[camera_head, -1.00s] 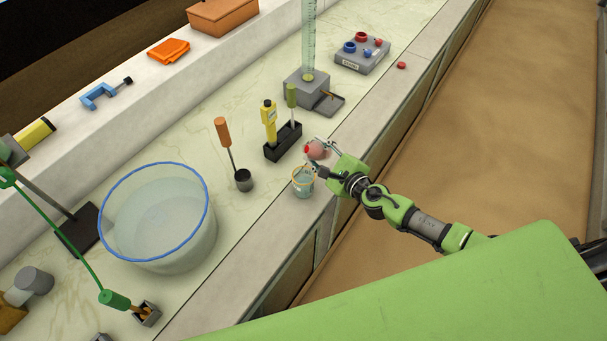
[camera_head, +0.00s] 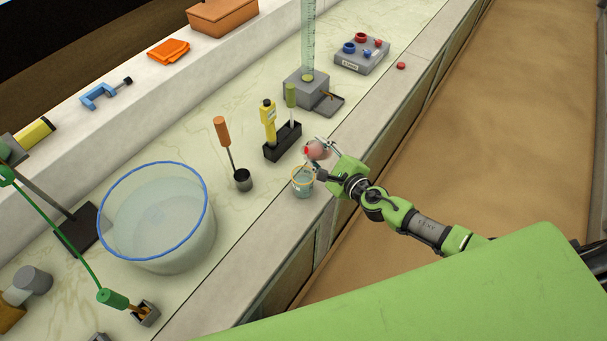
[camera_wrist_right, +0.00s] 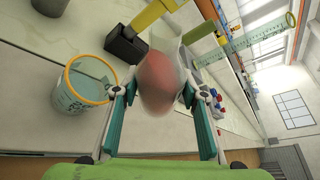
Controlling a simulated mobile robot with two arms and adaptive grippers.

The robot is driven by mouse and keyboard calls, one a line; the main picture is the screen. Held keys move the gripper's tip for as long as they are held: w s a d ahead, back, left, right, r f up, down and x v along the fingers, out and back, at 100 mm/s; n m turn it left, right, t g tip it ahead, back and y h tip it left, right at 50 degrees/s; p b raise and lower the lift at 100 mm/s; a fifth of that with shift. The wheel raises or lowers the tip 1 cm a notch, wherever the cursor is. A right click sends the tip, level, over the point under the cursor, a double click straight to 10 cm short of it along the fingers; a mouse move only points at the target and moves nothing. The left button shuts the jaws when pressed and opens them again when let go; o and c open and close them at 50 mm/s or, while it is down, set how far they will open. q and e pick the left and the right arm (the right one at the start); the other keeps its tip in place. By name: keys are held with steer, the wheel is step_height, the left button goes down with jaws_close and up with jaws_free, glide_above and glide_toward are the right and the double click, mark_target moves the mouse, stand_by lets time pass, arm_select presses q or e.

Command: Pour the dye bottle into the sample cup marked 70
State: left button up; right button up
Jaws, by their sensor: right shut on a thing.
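The dye bottle (camera_head: 317,150), a rounded clear vessel with red dye inside, is held by my right gripper (camera_head: 324,157) above the counter's front ledge. In the right wrist view the bottle (camera_wrist_right: 157,84) sits between the two fingers of the right gripper (camera_wrist_right: 158,98), which are shut on it. The bottle looks tilted, with no visible stream leaving it. A clear sample cup (camera_head: 303,184) with a yellow-orange rim stands upright on the ledge, just below and left of the bottle. It also shows in the right wrist view (camera_wrist_right: 82,88); its marking is not readable. My left gripper is out of view.
A black holder (camera_head: 283,142) with a yellow instrument stands behind the bottle. A dark ladle cup (camera_head: 243,181) with an orange handle and a large blue-rimmed basin (camera_head: 160,240) stand to the left. A small red cap (camera_head: 401,66) lies farther along the ledge.

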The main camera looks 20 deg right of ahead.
steer(key=shift+w+a, duration=0.1)
steer(key=shift+w, duration=0.2)
steer(key=shift+s, duration=0.25)
steer(key=shift+w, duration=0.25)
steer(key=shift+s, duration=0.1)
steer(key=shift+s+r+n, duration=0.1)
steer(key=shift+s+n, duration=0.05)
steer(key=shift+n, duration=0.15)
steer(key=shift+w, duration=0.3)
steer(key=shift+s+d+b, duration=0.2)
steer(key=shift+s+b, duration=0.05)
steer(key=shift+b, duration=0.15)
steer(key=shift+w, duration=0.3)
steer(key=shift+s+n, duration=0.25)
steer(key=shift+n, duration=0.05)
